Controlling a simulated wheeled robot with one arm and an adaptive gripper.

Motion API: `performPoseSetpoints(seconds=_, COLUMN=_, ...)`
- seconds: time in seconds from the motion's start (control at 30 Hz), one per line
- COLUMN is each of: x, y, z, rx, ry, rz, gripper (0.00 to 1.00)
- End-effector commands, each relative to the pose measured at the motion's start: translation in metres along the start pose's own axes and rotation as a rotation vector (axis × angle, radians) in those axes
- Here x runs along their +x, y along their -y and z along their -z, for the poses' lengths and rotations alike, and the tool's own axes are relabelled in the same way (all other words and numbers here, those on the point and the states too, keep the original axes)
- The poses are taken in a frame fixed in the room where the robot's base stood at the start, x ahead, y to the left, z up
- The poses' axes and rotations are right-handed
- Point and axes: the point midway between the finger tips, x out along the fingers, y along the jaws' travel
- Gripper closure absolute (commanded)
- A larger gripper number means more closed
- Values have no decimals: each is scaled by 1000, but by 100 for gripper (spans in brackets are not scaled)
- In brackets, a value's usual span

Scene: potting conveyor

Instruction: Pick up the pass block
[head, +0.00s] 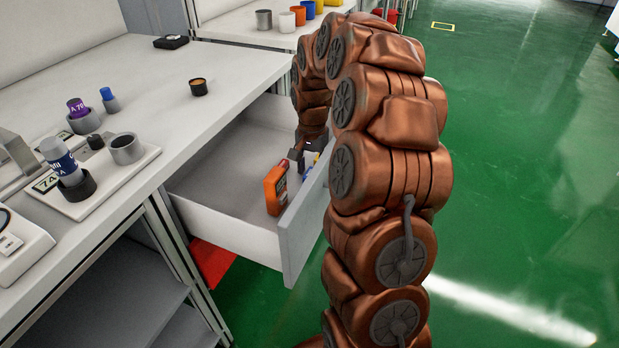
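An open white drawer (222,222) juts out from under the bench. Inside it, near its front panel, stands an orange item (275,190) with a dark mark on its side. A small blue and yellow item (308,176) is just to its right, mostly hidden. No label is legible, so I cannot tell which of these is the pass block. My copper-coloured arm arches over the drawer front. My dark gripper (304,158) points down into the drawer, above and right of the orange item. Its fingertips are small and partly hidden, so its opening cannot be made out.
The benchtop (150,85) holds a grey tray with a labelled cylinder and cups, a purple-capped piece (77,107), a blue-capped piece and a small dark pot (198,87). A second bench behind carries several coloured cups. A red object (211,262) shows below the drawer. Green floor is clear at right.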

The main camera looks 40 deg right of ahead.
Motion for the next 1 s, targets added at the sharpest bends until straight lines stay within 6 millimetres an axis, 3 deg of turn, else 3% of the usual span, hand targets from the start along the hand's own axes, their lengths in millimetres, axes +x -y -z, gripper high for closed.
performPoseSetpoints(seconds=0.17, x=0, y=0, z=0, rx=0, ry=-1, rz=1, gripper=50)
performPoseSetpoints(seconds=0.63, x=-1, y=0, z=0, rx=0, ry=-1, rz=1, gripper=99)
performPoseSetpoints(seconds=1.0, x=-4, y=0, z=0, rx=0, ry=-1, rz=1, gripper=100)
